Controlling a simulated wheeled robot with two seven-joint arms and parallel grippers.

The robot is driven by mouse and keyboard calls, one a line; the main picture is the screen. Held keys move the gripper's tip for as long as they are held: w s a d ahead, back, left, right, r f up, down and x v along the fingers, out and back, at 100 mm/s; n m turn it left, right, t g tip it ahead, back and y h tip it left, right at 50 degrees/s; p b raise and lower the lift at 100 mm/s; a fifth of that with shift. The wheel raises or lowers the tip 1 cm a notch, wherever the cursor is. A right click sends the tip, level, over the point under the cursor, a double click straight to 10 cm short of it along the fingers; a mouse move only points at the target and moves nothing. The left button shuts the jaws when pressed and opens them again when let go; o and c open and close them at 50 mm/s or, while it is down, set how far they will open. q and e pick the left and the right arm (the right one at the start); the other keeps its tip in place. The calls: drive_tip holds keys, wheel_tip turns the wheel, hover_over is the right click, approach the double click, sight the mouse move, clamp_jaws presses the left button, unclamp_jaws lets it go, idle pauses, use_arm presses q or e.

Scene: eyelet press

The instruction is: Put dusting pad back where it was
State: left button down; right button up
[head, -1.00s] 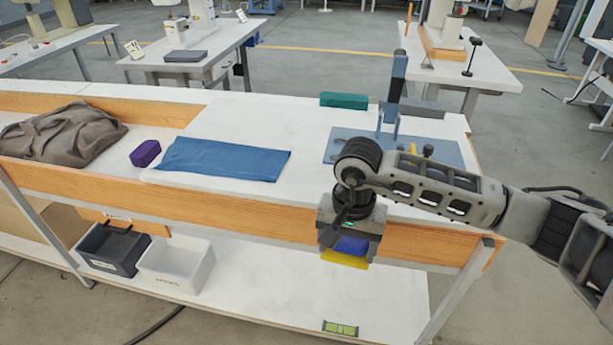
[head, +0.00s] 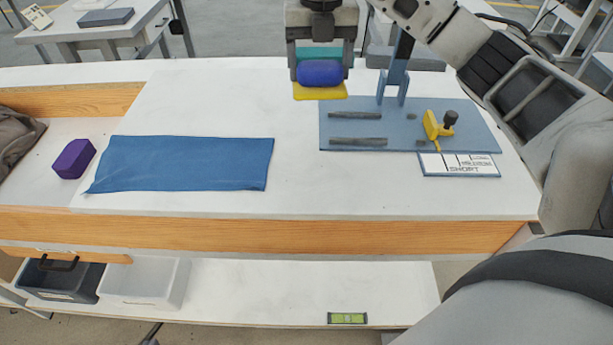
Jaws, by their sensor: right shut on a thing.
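My right gripper (head: 321,72) hangs pointing down over the back of the workbench. It is shut on a pad with a rounded blue body (head: 321,73) and a flat yellow base (head: 320,91), apparently the dusting pad. The pad looks held level; how far it is above the bench I cannot tell. It is left of the blue press plate (head: 350,129) and behind and right of the blue cloth (head: 185,163). My left gripper is out of view.
A teal block (head: 318,53) shows behind the gripper, partly hidden. A yellow clamp (head: 432,127) and a label card (head: 460,170) sit at the press plate. A purple block (head: 74,158) lies left of the cloth. The white benchtop (head: 300,190) between cloth and plate is clear.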

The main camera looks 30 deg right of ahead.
drive_tip(key=shift+w+r+m, duration=0.1)
drive_tip(key=shift+w+m, duration=0.05)
drive_tip(key=shift+m, duration=0.25)
drive_tip(key=s+a+f, duration=0.2)
drive_tip(key=s, duration=0.1)
drive_tip(key=s+a+f, duration=0.2)
drive_tip(key=s+f, duration=0.1)
drive_tip(key=s, duration=0.1)
drive_tip(key=s+a+f, duration=0.2)
drive_tip(key=s+f, duration=0.1)
drive_tip(key=s, duration=0.1)
drive_tip(key=shift+s+f, duration=0.1)
drive_tip(key=shift+s+a+f+p, duration=0.15)
drive_tip(key=shift+s+f+p, duration=0.2)
drive_tip(key=shift+f, duration=0.1)
drive_tip(key=f, duration=0.3)
drive_tip(key=shift+s+a, duration=0.1)
drive_tip(key=shift+s, duration=0.1)
drive_tip(key=shift+f, duration=0.3)
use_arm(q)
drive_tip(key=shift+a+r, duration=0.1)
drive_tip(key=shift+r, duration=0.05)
